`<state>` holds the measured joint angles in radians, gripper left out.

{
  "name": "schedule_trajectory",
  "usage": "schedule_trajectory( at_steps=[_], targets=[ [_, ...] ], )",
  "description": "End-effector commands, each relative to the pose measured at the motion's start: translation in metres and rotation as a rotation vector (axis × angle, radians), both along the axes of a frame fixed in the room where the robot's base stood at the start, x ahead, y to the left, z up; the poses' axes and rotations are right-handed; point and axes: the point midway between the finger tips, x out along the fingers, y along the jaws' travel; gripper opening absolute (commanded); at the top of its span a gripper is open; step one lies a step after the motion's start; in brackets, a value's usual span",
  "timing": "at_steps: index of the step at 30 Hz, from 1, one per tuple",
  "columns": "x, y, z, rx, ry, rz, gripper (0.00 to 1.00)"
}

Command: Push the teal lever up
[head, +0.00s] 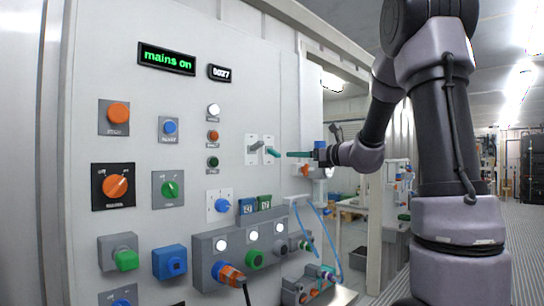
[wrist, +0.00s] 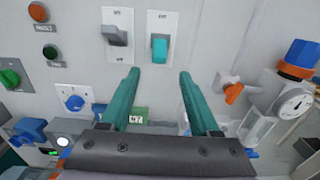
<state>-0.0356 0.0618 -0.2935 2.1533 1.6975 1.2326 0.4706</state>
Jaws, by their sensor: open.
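The teal lever (head: 272,152) sits on a white switch plate on the panel. In the head view it slopes downward from the plate to its tip. In the wrist view the teal lever (wrist: 160,48) is straight ahead, just beyond the fingertips and roughly centred between them. My gripper (head: 289,154) reaches in from the right with its teal fingers at about the lever's height. In the wrist view my gripper (wrist: 159,74) is open, with nothing between its fingers. Whether a finger touches the lever cannot be told.
A grey lever (wrist: 116,36) on its own plate is close to the left of the teal one. A blue knob (wrist: 75,102) is lower left. An orange-handled valve (wrist: 232,92) and a gauge (wrist: 293,104) stand out at the right. A socket box (head: 250,248) projects below.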

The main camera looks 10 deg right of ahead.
Motion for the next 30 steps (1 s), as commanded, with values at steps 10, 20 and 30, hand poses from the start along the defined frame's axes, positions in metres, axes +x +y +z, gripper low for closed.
schedule_trajectory(
  at_steps=[10, 20, 30],
  targets=[
    [0.045, 0.034, -0.001, -0.001, 0.000, 0.003, 0.62],
    [0.081, 0.060, 0.000, -0.002, 0.000, 0.001, 0.62],
    [0.085, 0.062, 0.000, -0.002, -0.001, 0.000, 0.62]
  ],
)
